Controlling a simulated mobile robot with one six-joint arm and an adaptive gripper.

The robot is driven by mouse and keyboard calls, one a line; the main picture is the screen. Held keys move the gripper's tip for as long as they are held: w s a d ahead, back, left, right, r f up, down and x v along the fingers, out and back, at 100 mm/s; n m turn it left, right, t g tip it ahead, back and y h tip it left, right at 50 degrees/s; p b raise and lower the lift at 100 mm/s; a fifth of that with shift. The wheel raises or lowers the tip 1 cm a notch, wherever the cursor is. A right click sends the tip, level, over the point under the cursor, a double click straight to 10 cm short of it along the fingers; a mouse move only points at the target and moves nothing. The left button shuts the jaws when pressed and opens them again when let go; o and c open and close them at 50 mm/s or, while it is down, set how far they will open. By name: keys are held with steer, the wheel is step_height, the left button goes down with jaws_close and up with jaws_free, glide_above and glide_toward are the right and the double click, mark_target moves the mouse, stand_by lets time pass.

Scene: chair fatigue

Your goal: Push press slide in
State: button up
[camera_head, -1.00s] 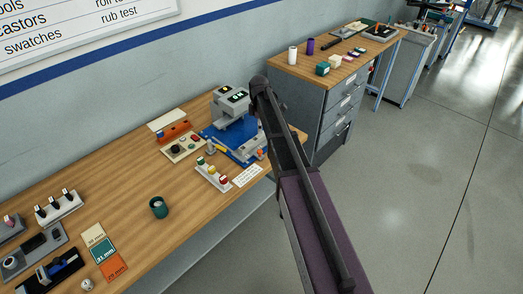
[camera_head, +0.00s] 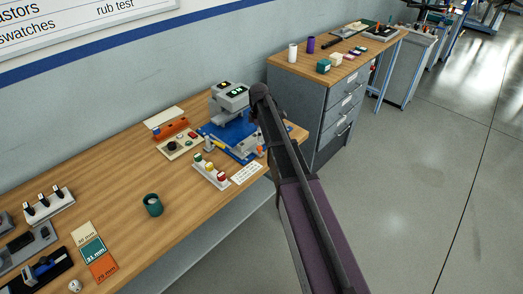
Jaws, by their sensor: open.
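The press (camera_head: 230,98) is a grey machine head with small lit windows on top. It stands over a blue base plate (camera_head: 213,129) at the far right end of the wooden bench. Grey parts (camera_head: 247,143) lie low on the right of the plate, partly behind my arm. I cannot make out which of them is the slide or how far in it is. My dark arm rises from the lower right and bends just right of the press head. My gripper is hidden behind the arm, so its contact with the press cannot be seen.
A green cup (camera_head: 152,205) and swatch cards (camera_head: 93,250) are nearer. A drawer cabinet (camera_head: 322,105) stands behind right; open floor is right.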

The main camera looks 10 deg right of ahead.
mark_target(259, 147)
steer(key=shift+f+b, duration=3.35)
steer(key=shift+f, duration=0.3)
jaws_close()
steer(key=shift+w, duration=0.1)
